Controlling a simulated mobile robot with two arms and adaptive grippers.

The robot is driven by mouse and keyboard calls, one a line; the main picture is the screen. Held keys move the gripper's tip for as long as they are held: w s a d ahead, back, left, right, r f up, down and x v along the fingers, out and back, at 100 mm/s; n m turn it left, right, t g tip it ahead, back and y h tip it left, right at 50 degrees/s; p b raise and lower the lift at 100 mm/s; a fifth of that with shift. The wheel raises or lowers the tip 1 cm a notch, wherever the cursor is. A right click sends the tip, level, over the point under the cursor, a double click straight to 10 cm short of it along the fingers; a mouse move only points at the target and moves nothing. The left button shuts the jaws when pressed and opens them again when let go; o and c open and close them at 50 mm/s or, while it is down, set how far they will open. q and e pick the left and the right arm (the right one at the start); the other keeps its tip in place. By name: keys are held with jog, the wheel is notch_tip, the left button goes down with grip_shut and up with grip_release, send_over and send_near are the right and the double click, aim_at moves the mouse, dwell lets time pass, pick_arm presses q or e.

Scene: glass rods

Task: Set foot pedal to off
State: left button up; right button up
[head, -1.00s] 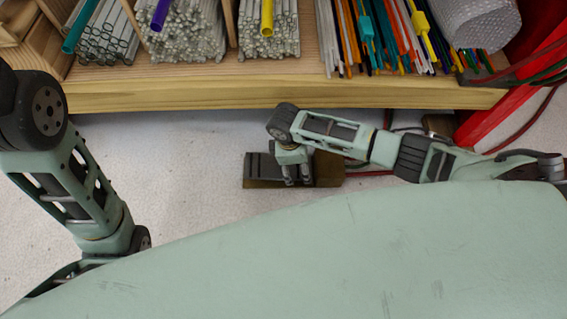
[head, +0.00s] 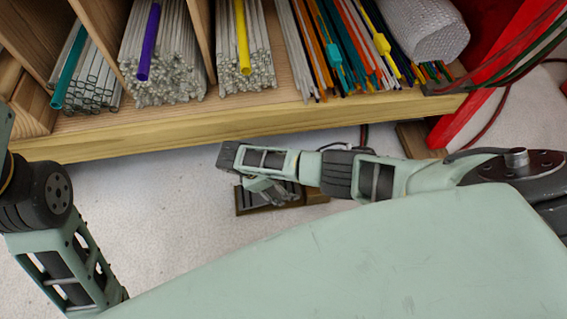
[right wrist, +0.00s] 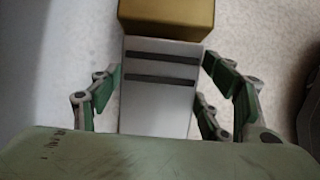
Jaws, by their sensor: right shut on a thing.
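The foot pedal (head: 310,196) lies on the floor below the shelf's front edge, partly hidden by my right arm. In the right wrist view, its grey plate (right wrist: 157,105) with two dark stripes runs up to a brown-gold block (right wrist: 166,18). My right gripper (head: 270,189) is over the pedal in the head view. In the right wrist view, the fingers of my right gripper (right wrist: 160,85) lie on either side of the grey plate, shut on it. My left gripper is out of view; only part of my left arm shows at the left edge.
A wooden shelf (head: 200,132) with bundles of glass rods and coloured rods spans the back, above the pedal. A red post (head: 480,100) and cables (head: 530,45) stand at the right. The pale floor (head: 150,205) left of the pedal is clear.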

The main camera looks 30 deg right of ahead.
jog(key=o, duration=1.7)
jog(key=v, duration=1.2)
jog(key=shift+a, duration=0.1)
